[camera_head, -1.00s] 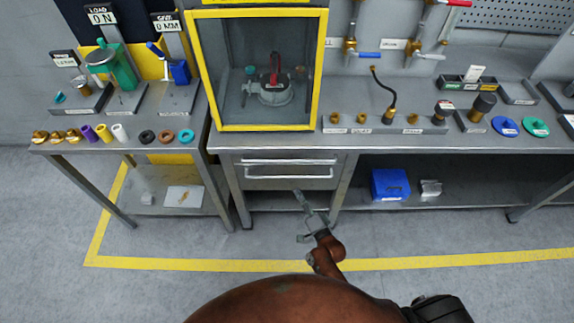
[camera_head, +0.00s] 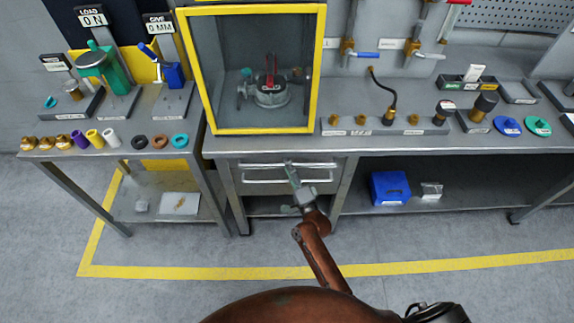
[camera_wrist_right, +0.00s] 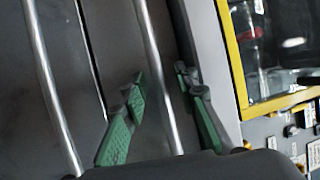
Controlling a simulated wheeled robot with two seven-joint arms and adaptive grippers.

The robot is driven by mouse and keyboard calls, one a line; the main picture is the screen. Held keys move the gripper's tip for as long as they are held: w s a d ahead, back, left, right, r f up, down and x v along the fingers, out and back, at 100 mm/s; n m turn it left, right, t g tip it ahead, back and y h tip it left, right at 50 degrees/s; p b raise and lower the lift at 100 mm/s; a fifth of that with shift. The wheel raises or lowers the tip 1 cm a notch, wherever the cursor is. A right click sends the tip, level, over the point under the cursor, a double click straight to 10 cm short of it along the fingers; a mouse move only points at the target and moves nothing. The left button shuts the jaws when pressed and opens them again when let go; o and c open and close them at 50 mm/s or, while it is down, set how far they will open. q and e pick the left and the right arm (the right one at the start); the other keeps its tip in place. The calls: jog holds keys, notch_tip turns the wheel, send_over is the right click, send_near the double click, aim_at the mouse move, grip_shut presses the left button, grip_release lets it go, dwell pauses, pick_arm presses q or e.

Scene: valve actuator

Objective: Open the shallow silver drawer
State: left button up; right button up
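The bench's drawer unit has two silver fronts, each with a bar handle. The upper drawer's handle (camera_head: 262,165) and the lower drawer's handle (camera_head: 265,181) both show in the head view. Both drawers look closed. My right gripper (camera_head: 289,165) is at the upper handle, right of its middle. In the right wrist view, the fingers of my right gripper (camera_wrist_right: 163,76) are apart, with the upper handle bar (camera_wrist_right: 149,32) passing between them. The lower handle bar (camera_wrist_right: 50,85) is left of the fingers. I cannot tell whether either finger touches the bar. My left gripper is out of view.
A yellow-framed case (camera_head: 262,131) with a valve stands above the drawers. A side table (camera_head: 75,155) with rings and gauges is at left. A blue box (camera_head: 389,188) sits on the lower shelf at right. The floor (camera_head: 200,252) before the drawers is clear.

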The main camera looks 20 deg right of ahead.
grip_shut()
dwell(0.8)
